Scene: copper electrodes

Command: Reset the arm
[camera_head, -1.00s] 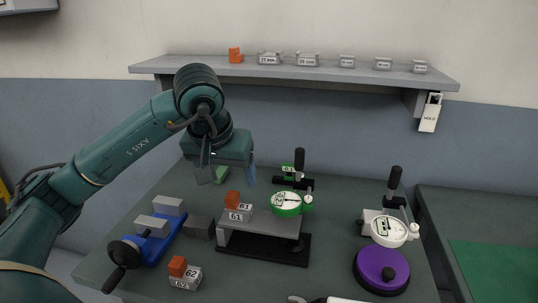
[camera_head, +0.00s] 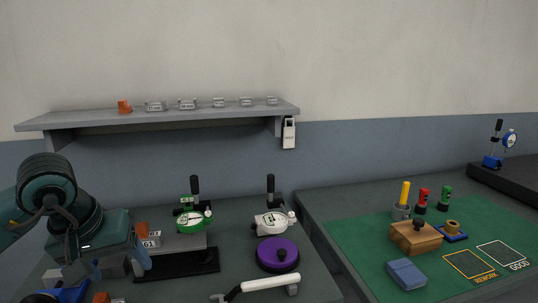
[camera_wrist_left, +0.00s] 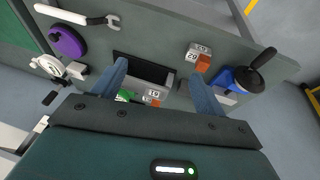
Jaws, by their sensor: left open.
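My left gripper (camera_head: 117,266) is at the lower left of the head view, over the dark bench, with its fingers apart and nothing between them. In the left wrist view its two blue fingers (camera_wrist_left: 160,82) spread over the bench, with a grey fixture plate beyond them. A grey block marked 01 (camera_head: 151,239) with an orange piece (camera_head: 141,228) on it stands at that fixture (camera_head: 178,243). Another marked block (camera_wrist_left: 197,52) with an orange piece (camera_wrist_left: 203,63) sits by a finger in the wrist view. My right gripper is not in view.
A green dial gauge (camera_head: 190,222), a white gauge (camera_head: 270,223), a purple disc (camera_head: 277,255) and a wrench (camera_head: 258,287) are on the bench. A shelf (camera_head: 200,113) with small labelled blocks hangs behind. A green mat (camera_head: 370,240) with a wooden block (camera_head: 416,237) lies right.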

